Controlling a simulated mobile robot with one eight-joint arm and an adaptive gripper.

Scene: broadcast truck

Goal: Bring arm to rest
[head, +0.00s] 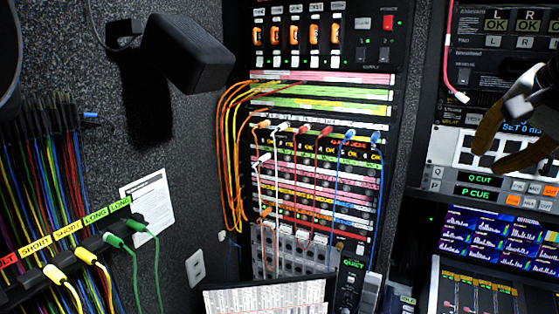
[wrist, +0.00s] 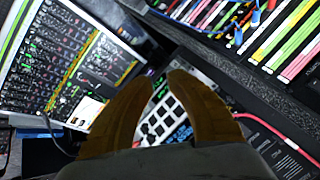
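My gripper (head: 493,158) is at the right edge of the head view, in front of the rack with the button panel. Its two tan fingers point down and left, with a gap between them. In the wrist view my gripper (wrist: 163,78) shows both fingers curving toward each other, tips apart, with nothing held between them. Most of my arm is outside the head view.
A patch bay (head: 315,150) with coloured cables fills the middle. A black speaker-like box (head: 185,52) juts from the left wall. Hanging cables (head: 45,180) are at left. A monitor (head: 495,240) and a fader console (head: 478,295) sit below my gripper. A pink cable (head: 449,50) hangs beside it.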

